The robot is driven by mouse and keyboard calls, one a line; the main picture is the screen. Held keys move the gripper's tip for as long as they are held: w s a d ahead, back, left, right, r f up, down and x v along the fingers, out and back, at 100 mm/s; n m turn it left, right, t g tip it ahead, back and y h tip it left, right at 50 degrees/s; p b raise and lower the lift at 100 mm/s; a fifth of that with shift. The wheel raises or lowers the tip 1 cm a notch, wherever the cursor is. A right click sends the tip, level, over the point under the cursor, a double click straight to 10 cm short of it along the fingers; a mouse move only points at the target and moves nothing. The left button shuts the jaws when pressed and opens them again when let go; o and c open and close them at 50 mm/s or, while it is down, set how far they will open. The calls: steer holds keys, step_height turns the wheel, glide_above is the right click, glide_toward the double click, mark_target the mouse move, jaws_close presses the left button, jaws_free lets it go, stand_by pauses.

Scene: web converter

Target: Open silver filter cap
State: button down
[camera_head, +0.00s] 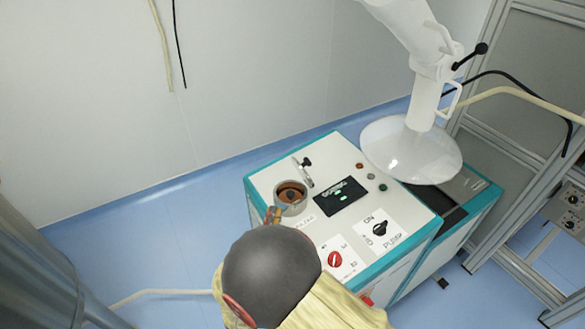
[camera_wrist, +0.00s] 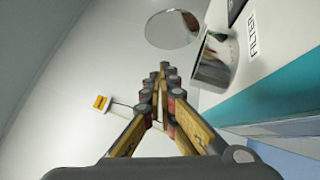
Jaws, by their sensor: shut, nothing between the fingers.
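The silver filter cup (camera_head: 291,208) is on the near left of the white machine top, with its brown inside showing. The silver cap (camera_head: 304,173) stands up on edge behind the cup, with a black knob on its far side. In the wrist view the cap (camera_wrist: 170,33) is a round mirror-like disc, apart from the silver cup wall (camera_wrist: 214,66). My gripper (camera_head: 274,214) is beside the cup's near left side; its fingers (camera_wrist: 167,72) are together and empty. Whether a fingertip touches the cup cannot be told.
The white and teal machine (camera_head: 340,160) carries a display (camera_head: 341,196), a red knob (camera_head: 335,259) and a black pump switch (camera_head: 380,229). A white hood (camera_head: 412,150) hangs over its right side. A metal frame (camera_head: 530,150) stands right. Blue floor (camera_head: 150,240) at left is mostly clear.

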steer(key=b, duration=0.3)
glide_toward(294, 162)
steer(key=w, duration=0.5)
steer(key=shift+w+d+r+y, duration=0.15)
steer(key=shift+d+y, duration=0.15)
steer(key=shift+y, duration=0.1)
steer(key=shift+w+d+r+p, duration=0.15)
steer(key=shift+d+r+p, duration=0.05)
steer(key=shift+r+p, duration=0.1)
